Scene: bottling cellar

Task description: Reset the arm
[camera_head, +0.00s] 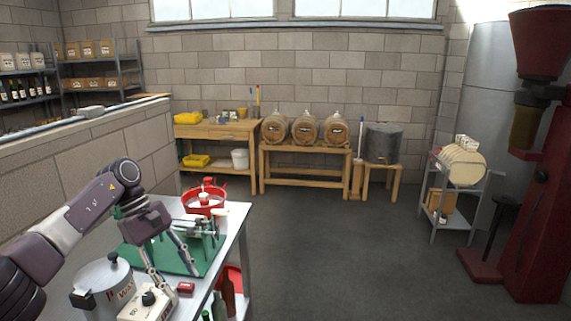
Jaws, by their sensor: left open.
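My left arm comes in from the left over the metal table (237,228). Its gripper (172,271) points down with the fingers apart and nothing visible between them. It is in front of a green-based bench device (205,262) and partly covers it; I cannot tell whether they touch. A white box with a black knob (150,300) is just below the fingertips in the picture. A grey metal pot (103,288) stands left of that box, and a small red block (186,287) lies right of it. My right gripper is not in view.
A red basin (204,203) stands at the table's far end. A low block wall (125,152) runs behind the arm. Wooden barrels (306,129) stand at the back.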

